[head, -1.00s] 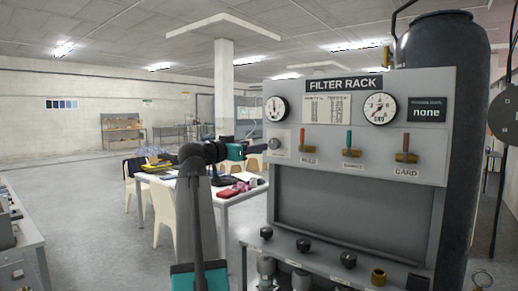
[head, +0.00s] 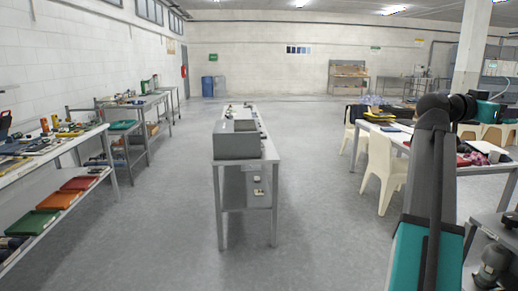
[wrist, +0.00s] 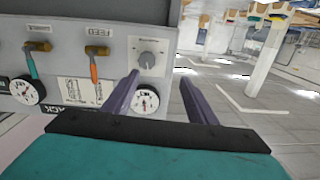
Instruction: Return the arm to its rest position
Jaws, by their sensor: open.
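My gripper (wrist: 160,80) is open, with its two purple fingers apart and nothing between them in the wrist view. In the head view my arm stands folded at the right side, and its teal end (head: 488,112) points right; the fingers are not clear there. The filter rack's grey panel (wrist: 115,15) shows upside down in the wrist view, with a dial knob (wrist: 148,58), two gauges and an orange-handled lever (wrist: 95,68). I cannot tell whether the left finger touches the panel or only overlaps it.
A narrow metal table (head: 270,150) with a grey box (head: 237,140) stands mid-floor. A shelf bench (head: 75,145) with tools and colored trays is at left. A white chair (head: 382,172) stands by a cluttered table at right. The floor between is clear.

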